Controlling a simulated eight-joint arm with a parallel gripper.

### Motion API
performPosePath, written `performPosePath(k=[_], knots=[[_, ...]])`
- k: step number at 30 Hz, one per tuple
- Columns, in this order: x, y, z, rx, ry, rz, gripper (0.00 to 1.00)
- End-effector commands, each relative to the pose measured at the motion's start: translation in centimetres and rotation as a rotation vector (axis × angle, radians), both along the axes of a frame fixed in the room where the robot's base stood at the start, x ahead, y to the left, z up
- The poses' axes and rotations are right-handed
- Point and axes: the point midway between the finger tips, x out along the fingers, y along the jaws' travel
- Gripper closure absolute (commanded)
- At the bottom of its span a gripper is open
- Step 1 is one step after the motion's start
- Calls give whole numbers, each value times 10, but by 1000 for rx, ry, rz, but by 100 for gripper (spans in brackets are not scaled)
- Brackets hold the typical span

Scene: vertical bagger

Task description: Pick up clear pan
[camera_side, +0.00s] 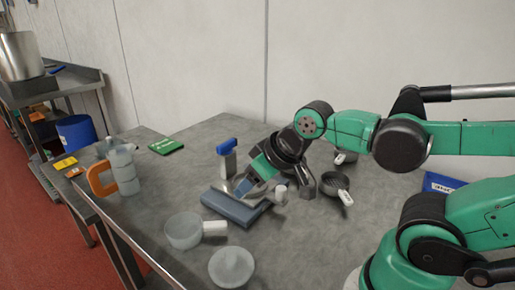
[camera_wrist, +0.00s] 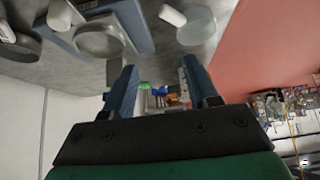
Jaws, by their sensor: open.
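A clear, frosted-looking pan (camera_side: 184,232) with a pale handle sits on the grey table near its front edge in the side view. In the wrist view the pale round body (camera_wrist: 197,27) and its white handle show at the top. My gripper (camera_side: 240,188) is low over a blue-grey block behind and right of this pan, apart from it. In the wrist view the two blue fingers (camera_wrist: 164,88) are spread with nothing between them. A grey round pan (camera_wrist: 100,41) lies on the block; in the side view my gripper mostly hides it.
The blue-grey block (camera_side: 233,208) lies mid-table. A dark pan (camera_side: 332,183) with a white handle is to its right. A round translucent piece (camera_side: 231,266) lies near the front. A blue-topped bottle (camera_side: 227,158) stands behind; an orange-handled jug (camera_side: 124,169) stands at left.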

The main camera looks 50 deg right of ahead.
Motion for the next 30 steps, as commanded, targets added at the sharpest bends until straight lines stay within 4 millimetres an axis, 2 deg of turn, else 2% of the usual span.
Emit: performPosePath(k=[2,3,4,12,16,20,23,30], knots=[[0,0,0,0,0,0,47],[0,0,0,0,0,0,56],[0,0,0,0,0,0,57],[0,0,0,5,1,-5,57],[8,1,2,93,21,-111,57],[28,5,3,314,81,-396,57],[50,8,-1,527,149,-699,57],[100,15,-34,954,331,-1467,57]])
